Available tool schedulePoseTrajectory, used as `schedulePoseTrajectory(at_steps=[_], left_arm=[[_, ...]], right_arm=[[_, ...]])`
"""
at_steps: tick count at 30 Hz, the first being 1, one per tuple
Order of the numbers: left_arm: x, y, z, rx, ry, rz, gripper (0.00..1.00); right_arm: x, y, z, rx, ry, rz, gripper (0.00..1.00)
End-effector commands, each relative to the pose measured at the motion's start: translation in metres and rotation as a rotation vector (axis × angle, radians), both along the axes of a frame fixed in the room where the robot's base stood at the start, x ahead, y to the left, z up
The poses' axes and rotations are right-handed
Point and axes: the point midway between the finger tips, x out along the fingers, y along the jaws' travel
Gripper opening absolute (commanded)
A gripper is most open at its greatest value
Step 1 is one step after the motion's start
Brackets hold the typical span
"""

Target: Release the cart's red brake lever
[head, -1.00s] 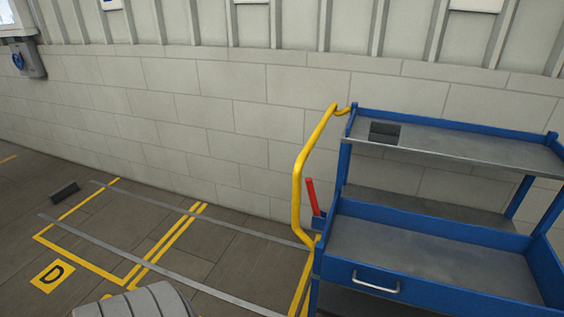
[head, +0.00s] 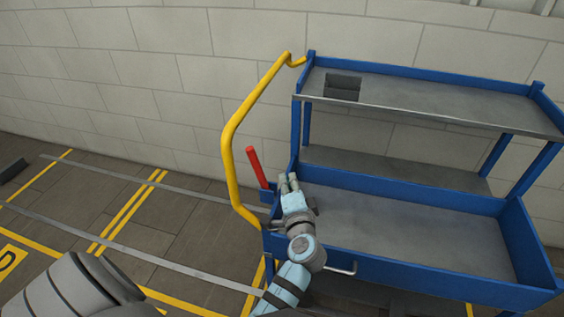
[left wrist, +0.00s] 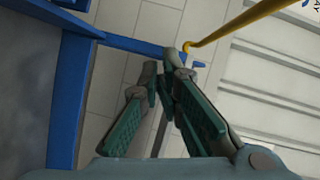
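The red brake lever (head: 257,167) stands tilted up and to the left at the left end of the blue cart (head: 400,255), inside the yellow handle (head: 231,150). My left gripper (head: 289,178) is over the left end of the cart's lower tray, just right of the lever and apart from it in the picture. Its two fingers show a narrow gap with nothing held; they also show in the left wrist view (left wrist: 161,66), with the yellow handle (left wrist: 240,27) beyond. I cannot make out the lever in the left wrist view. My right gripper is not in view.
A dark block (head: 342,87) sits on the cart's upper shelf (head: 430,103). A pale block wall (head: 150,85) stands behind. The floor left of the cart has yellow and grey lines.

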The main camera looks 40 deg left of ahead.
Motion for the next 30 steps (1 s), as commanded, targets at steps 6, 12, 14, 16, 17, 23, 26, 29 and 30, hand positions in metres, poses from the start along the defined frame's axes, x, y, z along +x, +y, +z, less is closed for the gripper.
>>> schedulePoseTrajectory(at_steps=[6, 12, 14, 16, 17, 23, 26, 29, 30], left_arm=[[0.017, 0.021, 0.0, 0.008, -0.005, 0.011, 0.0], [0.048, 0.051, -0.008, 0.007, -0.004, 0.012, 0.0], [0.058, 0.06, -0.01, 0.006, -0.004, 0.012, 0.0], [0.068, 0.07, -0.012, 0.005, -0.004, 0.011, 0.0], [0.068, 0.075, -0.013, 0.005, -0.001, 0.012, 0.0], [0.052, 0.096, -0.017, 0.003, 0.0, 0.009, 0.0], [0.049, 0.101, -0.019, 0.003, 0.0, 0.008, 0.0], [0.049, 0.102, -0.02, 0.001, 0.0, 0.007, 0.0], [0.049, 0.102, -0.02, 0.002, -0.001, 0.006, 0.0]], right_arm=[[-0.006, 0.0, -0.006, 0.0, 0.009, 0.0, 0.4], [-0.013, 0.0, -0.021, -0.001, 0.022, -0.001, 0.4], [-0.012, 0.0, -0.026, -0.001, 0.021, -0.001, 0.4], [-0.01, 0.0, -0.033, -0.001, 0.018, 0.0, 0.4], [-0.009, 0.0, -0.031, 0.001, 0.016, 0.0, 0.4], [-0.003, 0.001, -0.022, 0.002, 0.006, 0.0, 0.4], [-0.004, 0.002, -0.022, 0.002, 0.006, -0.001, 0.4], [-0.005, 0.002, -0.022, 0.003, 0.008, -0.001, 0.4], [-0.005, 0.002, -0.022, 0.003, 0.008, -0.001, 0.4]])
